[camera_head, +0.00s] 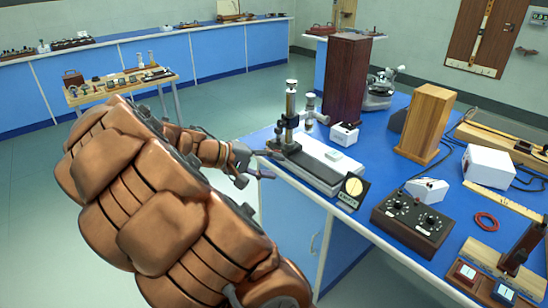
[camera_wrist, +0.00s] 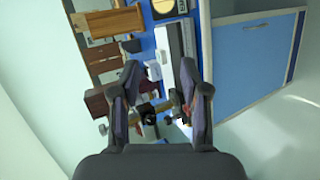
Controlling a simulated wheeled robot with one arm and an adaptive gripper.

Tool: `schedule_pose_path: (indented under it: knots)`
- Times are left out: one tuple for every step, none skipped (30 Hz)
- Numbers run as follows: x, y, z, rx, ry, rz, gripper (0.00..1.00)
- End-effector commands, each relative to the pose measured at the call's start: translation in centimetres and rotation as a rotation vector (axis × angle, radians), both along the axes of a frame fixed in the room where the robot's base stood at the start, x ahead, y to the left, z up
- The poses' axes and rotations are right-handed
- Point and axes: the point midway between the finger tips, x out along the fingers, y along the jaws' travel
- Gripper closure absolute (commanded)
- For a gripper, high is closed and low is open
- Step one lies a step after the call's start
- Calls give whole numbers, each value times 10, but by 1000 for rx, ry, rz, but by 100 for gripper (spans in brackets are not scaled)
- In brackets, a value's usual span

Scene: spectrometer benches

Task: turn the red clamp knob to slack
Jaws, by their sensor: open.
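A brass and black instrument post (camera_head: 290,108) stands on the near left corner of the blue bench, at the end of a long white-topped base (camera_head: 315,168). I cannot make out the red clamp knob for certain in either view. My gripper (camera_head: 258,170) is just left of the base, at the bench edge, apart from the post as far as I can tell. In the wrist view my gripper (camera_wrist: 160,66) has its fingers spread with nothing gripped. The post's brass and black parts (camera_wrist: 165,107) show between and beyond the fingers.
A round-dial block (camera_head: 353,190) stands at the base's near end. A dark control box (camera_head: 412,222), a white box (camera_head: 345,133) and wooden blocks (camera_head: 428,120) fill the blue bench (camera_head: 385,172). Open floor (camera_head: 225,115) lies left of the bench.

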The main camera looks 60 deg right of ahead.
Motion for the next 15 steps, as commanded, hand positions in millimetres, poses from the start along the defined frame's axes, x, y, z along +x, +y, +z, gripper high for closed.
schedule_pose_path:
  knots:
    - [8, -16, -7, -42, 28, 2, 55]
    - [13, -24, -8, -69, 41, 7, 55]
    - [20, -35, -10, -103, 58, 15, 55]
    - [26, -42, -13, -126, 69, 22, 55]
    - [33, -50, -15, -152, 79, 31, 55]
    - [41, -60, -18, -182, 95, 44, 55]
    - [46, -67, -23, -202, 107, 52, 55]
    - [53, -74, -27, -223, 119, 65, 55]
    - [61, -83, -32, -250, 130, 81, 55]
    - [69, -89, -38, -267, 139, 96, 55]
    - [76, -96, -44, -284, 147, 110, 55]
    - [85, -103, -51, -307, 159, 131, 55]
    - [91, -109, -58, -321, 166, 146, 55]
    - [98, -114, -65, -333, 175, 162, 55]
    - [107, -120, -74, -350, 180, 184, 55]
